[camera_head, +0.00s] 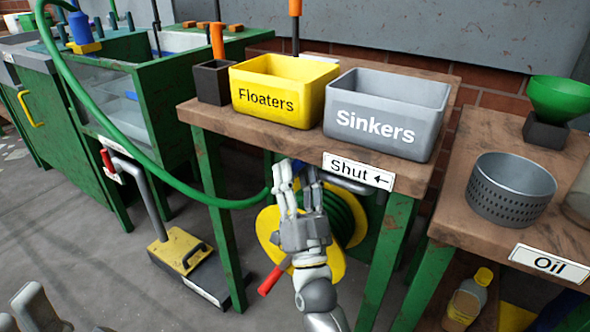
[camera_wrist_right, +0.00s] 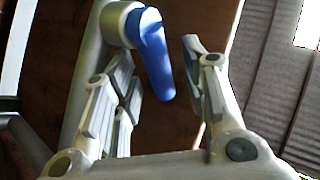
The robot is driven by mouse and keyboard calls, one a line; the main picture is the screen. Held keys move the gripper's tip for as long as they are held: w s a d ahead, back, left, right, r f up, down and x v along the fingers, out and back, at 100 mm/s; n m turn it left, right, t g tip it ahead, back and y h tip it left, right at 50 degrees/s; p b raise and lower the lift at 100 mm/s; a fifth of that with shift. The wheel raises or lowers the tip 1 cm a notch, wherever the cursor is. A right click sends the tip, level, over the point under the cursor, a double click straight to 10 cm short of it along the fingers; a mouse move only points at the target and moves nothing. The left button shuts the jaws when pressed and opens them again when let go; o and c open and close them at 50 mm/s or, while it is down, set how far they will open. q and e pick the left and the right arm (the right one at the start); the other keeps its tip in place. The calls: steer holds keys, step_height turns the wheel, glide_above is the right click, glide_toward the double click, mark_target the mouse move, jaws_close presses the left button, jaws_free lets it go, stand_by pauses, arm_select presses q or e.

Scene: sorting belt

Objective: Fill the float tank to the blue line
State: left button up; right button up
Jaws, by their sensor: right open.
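The float tank (camera_head: 135,105) stands at the left of the head view, a green frame with clear panels; I cannot make out its water level or the blue line. A green hose (camera_head: 90,108) runs from its top to a yellow reel (camera_head: 268,228) under the middle table. My right gripper (camera_head: 297,172) is open under that table's front edge, below the "Shut" sign (camera_head: 358,171). In the right wrist view, a blue valve lever (camera_wrist_right: 155,60) on a grey pipe (camera_wrist_right: 88,80) lies between the open fingers (camera_wrist_right: 160,75). Part of my left gripper (camera_head: 32,308) shows at lower left.
A yellow Floaters bin (camera_head: 312,92) and a grey Sinkers bin (camera_head: 360,145) stand on the middle table (camera_head: 225,121). The Oil table (camera_head: 462,215), with a metal basket (camera_head: 510,190), is at right.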

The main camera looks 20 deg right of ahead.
steer(key=shift+w+d+r+y, duration=0.1)
steer(key=shift+w+r+y, duration=0.2)
steer(key=shift+w+r, duration=0.25)
steer(key=shift+c, duration=0.2)
jaws_close()
